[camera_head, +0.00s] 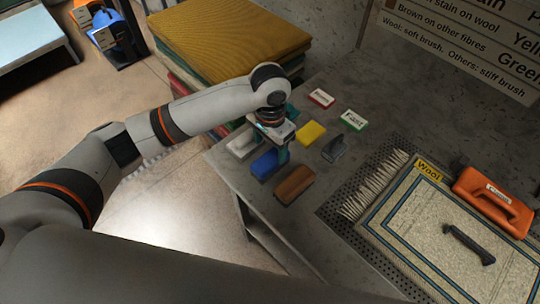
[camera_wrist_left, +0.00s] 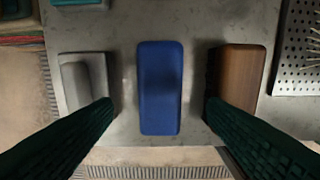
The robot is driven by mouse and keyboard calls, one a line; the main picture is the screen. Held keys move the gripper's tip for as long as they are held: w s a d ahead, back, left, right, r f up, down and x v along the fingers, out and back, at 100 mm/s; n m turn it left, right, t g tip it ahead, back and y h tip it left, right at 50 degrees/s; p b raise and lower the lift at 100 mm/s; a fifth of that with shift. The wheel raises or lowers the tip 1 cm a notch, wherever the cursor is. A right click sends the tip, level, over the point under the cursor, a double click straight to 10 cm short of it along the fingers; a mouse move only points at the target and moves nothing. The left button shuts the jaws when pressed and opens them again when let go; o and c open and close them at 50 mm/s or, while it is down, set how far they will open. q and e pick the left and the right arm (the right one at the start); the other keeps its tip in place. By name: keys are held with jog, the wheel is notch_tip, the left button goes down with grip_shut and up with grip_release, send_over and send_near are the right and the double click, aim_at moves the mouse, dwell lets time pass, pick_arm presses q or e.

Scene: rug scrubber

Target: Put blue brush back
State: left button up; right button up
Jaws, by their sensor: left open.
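The blue brush (camera_head: 265,165) lies on the grey table in the head view, between a pale grey brush and a brown brush. In the left wrist view the blue brush (camera_wrist_left: 160,88) lies lengthwise in the middle of the picture. My left gripper (camera_head: 276,150) is above it, and its fingers stand apart on either side of the brush. In the left wrist view the open fingers (camera_wrist_left: 160,110) show at the lower left and lower right, with nothing held between them. My right gripper is not in view.
The grey brush (camera_wrist_left: 85,80) and brown brush (camera_wrist_left: 238,75) lie close on both sides. A yellow block (camera_head: 311,133) and dark tool (camera_head: 334,148) lie nearby. The rug marked Wool (camera_head: 415,220), bearing a black handle (camera_head: 468,244), and an orange tool (camera_head: 494,200) are right.

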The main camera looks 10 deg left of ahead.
aim_at(270, 158)
pick_arm(q)
notch_tip(270, 158, up, 6)
jog(key=shift+f, duration=0.15)
dwell(0.6)
